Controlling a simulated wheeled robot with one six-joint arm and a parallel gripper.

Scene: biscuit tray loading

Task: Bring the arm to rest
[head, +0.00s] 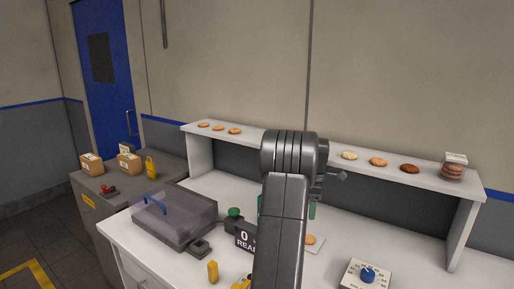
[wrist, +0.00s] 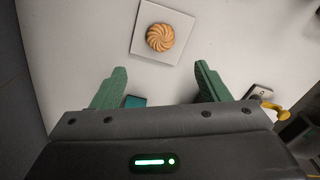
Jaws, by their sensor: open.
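My arm rises in the middle of the head view and hides part of the white worktop. My gripper (wrist: 158,88) shows in the wrist view with its two green fingers spread wide and nothing between them. Ahead of the fingertips, a swirled round biscuit (wrist: 160,38) lies on a white square plate (wrist: 184,52). The biscuit also shows in the head view (head: 310,239), just right of my arm, on its plate (head: 318,246). The fingers are apart from the biscuit. In the head view my gripper is mostly hidden behind the arm, with a bit of green finger (head: 312,211) showing.
A raised shelf (head: 260,136) holds several biscuits and a clear tub of biscuits (head: 454,167). A side cabinet (head: 120,195) carries cartons.

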